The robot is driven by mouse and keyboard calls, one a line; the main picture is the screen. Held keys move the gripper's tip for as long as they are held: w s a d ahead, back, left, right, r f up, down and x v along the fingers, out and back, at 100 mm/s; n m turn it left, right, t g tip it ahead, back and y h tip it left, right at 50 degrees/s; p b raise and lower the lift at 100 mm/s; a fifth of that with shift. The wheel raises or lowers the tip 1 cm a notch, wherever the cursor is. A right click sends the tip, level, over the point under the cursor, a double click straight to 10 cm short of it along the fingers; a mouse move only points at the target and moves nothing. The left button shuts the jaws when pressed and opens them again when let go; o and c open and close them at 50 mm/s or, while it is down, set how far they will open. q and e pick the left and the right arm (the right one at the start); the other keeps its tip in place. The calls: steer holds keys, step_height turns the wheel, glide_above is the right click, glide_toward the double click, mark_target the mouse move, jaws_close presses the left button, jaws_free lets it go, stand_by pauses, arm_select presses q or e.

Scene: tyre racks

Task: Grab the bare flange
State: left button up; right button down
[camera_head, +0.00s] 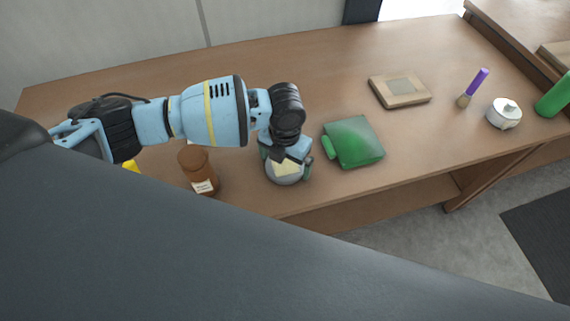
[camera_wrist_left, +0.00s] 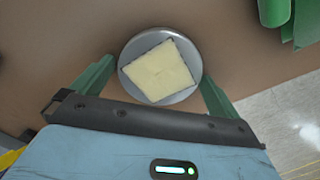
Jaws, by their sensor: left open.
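A round grey metal disc (camera_head: 283,180) lies near the table's front edge, with a pale yellow square (camera_wrist_left: 161,70) on its top. I take the disc for the flange, though the square covers its middle. My left gripper (camera_head: 287,165) is over it, pointing down. In the left wrist view, the open green fingers of my left gripper (camera_wrist_left: 155,88) stand on either side of the disc (camera_wrist_left: 190,92), with small gaps visible. My right gripper does not show.
A green folded item (camera_head: 355,142) lies close to the right of the disc. The table's back left is clear.

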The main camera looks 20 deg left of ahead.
mark_target(285, 164)
arm_select(q)
steer(key=shift+r, duration=0.1)
steer(key=c, duration=1)
steer(key=shift+o, duration=0.2)
steer(key=shift+w+r, duration=0.1)
steer(key=shift+r, duration=0.5)
step_height(285, 164, up, 2)
steer(key=shift+r, duration=0.2)
steer(key=s+r, duration=0.1)
steer(key=s, duration=1.5)
steer(key=shift+r+p, duration=0.15)
steer(key=shift+p, duration=0.25)
